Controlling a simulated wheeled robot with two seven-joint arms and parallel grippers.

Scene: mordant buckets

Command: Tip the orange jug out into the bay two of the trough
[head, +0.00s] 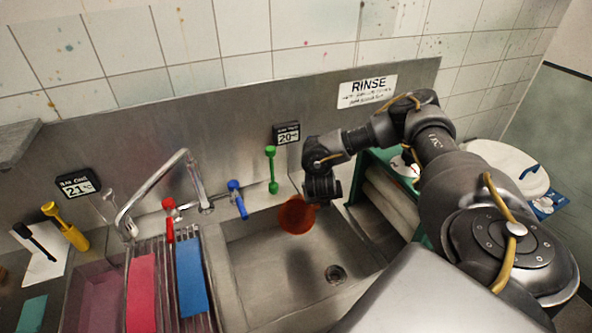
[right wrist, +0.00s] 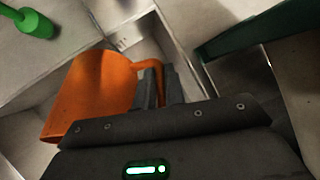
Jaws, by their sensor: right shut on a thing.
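The orange jug (head: 297,215) hangs over the far part of the steel basin (head: 255,270), below my right gripper (head: 318,200). In the right wrist view the jug (right wrist: 90,95) is left of the fingers (right wrist: 160,88), which are shut on its handle. I cannot see what is in the jug, and its exact tilt is hard to tell. The basin under it shows bare metal and a round drain. I cannot read a bay number on the basin. My left gripper is not in view.
A tap (head: 155,185) and a rack with pink (head: 141,290) and blue (head: 191,275) strips stand left of the basin. Red, blue and green-handled tools line the back. A green-edged unit (head: 380,160) stands right, behind my arm.

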